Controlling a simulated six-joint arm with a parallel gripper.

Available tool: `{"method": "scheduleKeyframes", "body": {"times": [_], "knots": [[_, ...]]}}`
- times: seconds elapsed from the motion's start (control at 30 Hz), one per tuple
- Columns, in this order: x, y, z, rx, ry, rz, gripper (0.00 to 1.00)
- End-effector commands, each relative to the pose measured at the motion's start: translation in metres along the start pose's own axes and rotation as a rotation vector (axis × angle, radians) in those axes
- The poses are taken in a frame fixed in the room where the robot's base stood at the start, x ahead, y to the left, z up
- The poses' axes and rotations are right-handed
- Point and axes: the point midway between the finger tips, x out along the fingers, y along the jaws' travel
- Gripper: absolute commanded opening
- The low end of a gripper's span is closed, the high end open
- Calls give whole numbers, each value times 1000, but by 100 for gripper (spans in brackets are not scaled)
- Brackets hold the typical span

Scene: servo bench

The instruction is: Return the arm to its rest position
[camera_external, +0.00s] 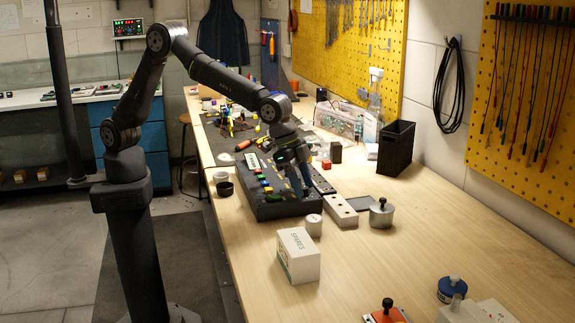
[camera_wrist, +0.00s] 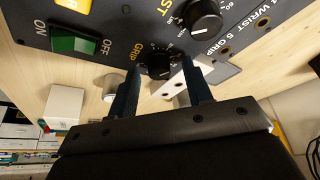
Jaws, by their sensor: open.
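My gripper (camera_external: 298,183) is at the end of my bent arm, over the right part of a dark control box on the wooden bench. In the wrist view my gripper (camera_wrist: 160,68) is open, its two dark fingers apart. A black knob (camera_wrist: 159,62) marked GRIP appears between the fingertips; I cannot tell whether they touch it. The control box (camera_wrist: 100,25) also carries a green ON/OFF switch (camera_wrist: 75,40) and a second black knob (camera_wrist: 204,18). In the external view my gripper hides part of the control box (camera_external: 285,209).
A white SPARES box (camera_external: 298,258), a metal cylinder (camera_external: 313,225) and a lidded metal pot (camera_external: 382,213) stand near the control box. A black bin (camera_external: 396,147) stands by the wall. The bench's (camera_external: 400,275) front middle is largely clear.

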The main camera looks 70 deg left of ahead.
Motion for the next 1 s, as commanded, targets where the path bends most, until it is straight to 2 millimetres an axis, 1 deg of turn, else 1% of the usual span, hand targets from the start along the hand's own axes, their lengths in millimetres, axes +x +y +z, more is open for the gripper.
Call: {"method": "scheduleKeyframes", "body": {"times": [0.3,0.7,0.77,0.9,0.97,1.0], "knots": [[0,0,0,110,0,46,46],[0,-1,0,129,0,54,46],[0,-1,0,129,0,54,58],[0,0,0,129,0,54,85],[0,-1,0,129,0,54,97],[0,-1,0,131,-1,54,100]]}}
